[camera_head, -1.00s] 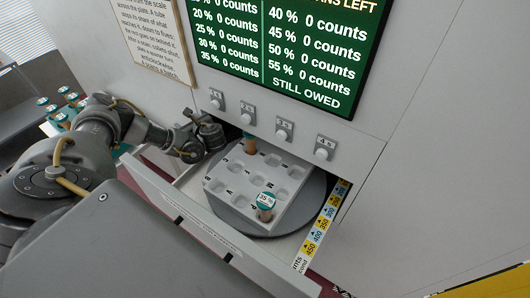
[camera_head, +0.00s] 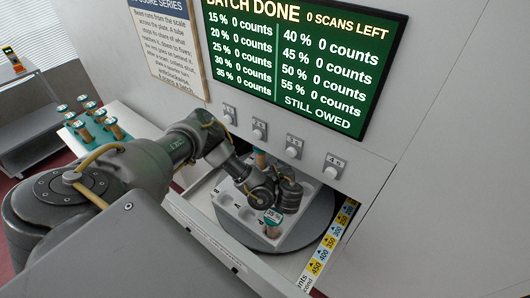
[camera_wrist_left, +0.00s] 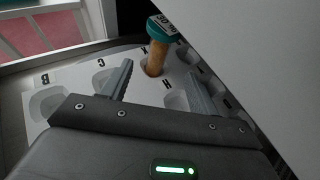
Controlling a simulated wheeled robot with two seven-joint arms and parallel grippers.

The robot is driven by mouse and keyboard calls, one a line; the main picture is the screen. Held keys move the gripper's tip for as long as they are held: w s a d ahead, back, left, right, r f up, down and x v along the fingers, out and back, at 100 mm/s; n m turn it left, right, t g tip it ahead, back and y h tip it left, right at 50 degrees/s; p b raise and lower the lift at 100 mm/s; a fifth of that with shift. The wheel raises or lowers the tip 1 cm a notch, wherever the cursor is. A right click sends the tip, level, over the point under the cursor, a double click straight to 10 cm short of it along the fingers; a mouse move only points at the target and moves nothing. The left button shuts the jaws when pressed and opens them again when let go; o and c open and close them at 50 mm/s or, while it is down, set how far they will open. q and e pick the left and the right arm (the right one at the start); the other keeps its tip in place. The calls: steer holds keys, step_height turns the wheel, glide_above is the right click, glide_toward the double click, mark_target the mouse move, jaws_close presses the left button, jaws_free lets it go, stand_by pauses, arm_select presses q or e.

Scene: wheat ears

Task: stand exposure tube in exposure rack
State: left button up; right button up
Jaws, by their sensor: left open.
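The white exposure rack (camera_head: 228,205) with lettered pockets sits on a grey round plate in the open drawer. One teal-capped exposure tube (camera_head: 272,218) stands in its front part, and another (camera_head: 260,159) stands at the back, partly hidden by my arm. My left gripper (camera_head: 288,188) is over the rack, between these tubes in the picture. In the left wrist view its open fingers (camera_wrist_left: 155,78) are empty, pointing towards a tube with a teal cap marked 30 % (camera_wrist_left: 162,29). That tube stands upright in a rack pocket. My right gripper is not in view.
The drawer's front wall (camera_head: 220,250) and the cabinet face with several knobs (camera_head: 293,150) bound the space around the rack. A green screen (camera_head: 310,65) reads batch done. Several teal-capped tubes (camera_head: 84,120) stand on a surface at left.

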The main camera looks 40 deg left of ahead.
mark_target(262, 156)
arm_select(q)
steer(key=x, duration=1)
steer(key=shift+a+p, duration=0.1)
steer(key=shift+p, duration=0.25)
steer(key=shift+f, duration=0.1)
steer(key=shift+c, duration=0.4)
jaws_close()
steer(key=shift+r, duration=0.65)
steer(key=c, duration=0.7)
jaws_free()
steer(key=shift+c, duration=0.2)
jaws_close()
